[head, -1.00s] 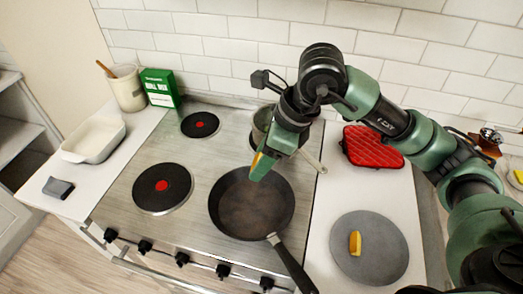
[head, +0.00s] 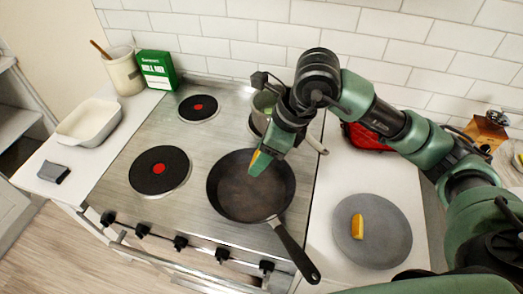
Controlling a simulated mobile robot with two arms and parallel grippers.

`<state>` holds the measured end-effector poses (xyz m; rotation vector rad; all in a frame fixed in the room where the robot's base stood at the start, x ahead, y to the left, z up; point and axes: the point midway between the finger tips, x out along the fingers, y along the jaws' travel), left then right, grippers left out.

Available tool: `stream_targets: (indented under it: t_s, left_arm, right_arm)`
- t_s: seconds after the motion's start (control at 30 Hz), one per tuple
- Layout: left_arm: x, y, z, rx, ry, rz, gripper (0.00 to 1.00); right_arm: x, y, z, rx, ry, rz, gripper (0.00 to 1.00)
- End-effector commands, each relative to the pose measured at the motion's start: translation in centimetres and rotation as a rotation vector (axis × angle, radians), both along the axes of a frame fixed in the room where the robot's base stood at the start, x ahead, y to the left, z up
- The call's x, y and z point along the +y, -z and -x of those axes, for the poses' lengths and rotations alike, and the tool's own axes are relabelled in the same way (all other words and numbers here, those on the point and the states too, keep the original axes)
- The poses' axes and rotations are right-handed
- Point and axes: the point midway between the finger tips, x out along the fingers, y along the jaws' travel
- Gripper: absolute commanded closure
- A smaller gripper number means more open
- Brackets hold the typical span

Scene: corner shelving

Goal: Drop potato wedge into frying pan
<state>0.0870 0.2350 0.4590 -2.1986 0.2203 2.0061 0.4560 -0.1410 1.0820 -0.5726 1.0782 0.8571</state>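The frying pan (head: 236,200) is dark and round and sits on the front right of the stove, its handle pointing to the lower right. My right gripper (head: 259,162) hangs over the pan's back right part, fingers pointing down. A small yellow-orange piece, looking like a potato wedge (head: 252,157), shows at the gripper's fingertips; the fingers are mostly hidden. Another yellow wedge (head: 357,226) lies on the grey round plate (head: 385,240) to the right of the stove. The pan's visible inside is empty. My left gripper is not in view.
A pot (head: 263,102) with a handle stands on the back right burner, close behind my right gripper. A red item (head: 366,138) lies behind the arm. A white baking dish (head: 88,122), a utensil crock (head: 124,70) and a green box (head: 158,69) stand at left.

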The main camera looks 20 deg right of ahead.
Motion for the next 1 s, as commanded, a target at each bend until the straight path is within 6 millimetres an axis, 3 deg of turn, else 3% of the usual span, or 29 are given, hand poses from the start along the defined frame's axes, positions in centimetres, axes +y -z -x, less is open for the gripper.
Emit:
stream_targets:
  t_s: [0.03, 0.07, 0.13, 0.17, 0.57, 1.0]
  left_arm:
    - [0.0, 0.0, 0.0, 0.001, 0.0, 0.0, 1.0]
    - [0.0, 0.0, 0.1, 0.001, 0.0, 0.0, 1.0]
    - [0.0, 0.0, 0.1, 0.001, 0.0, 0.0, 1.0]
    - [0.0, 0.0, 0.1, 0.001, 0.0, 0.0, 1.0]
    - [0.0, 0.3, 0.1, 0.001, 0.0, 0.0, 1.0]
    - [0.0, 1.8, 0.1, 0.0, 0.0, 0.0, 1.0]
  right_arm:
    - [0.0, 0.0, 0.0, 0.0, 0.0, 0.0, 0.84]
    - [0.0, 0.0, 0.0, 0.0, 0.0, 0.0, 0.44]
    - [0.0, 0.0, 0.0, 0.0, 0.0, 0.0, 0.24]
    - [0.0, 0.0, 0.0, 0.0, 0.0, 0.0, 0.21]
    - [-0.2, -0.6, 0.1, -0.001, 0.0, 0.0, 0.21]
    - [-2.3, -6.6, 1.5, -0.003, 0.001, -0.001, 0.21]
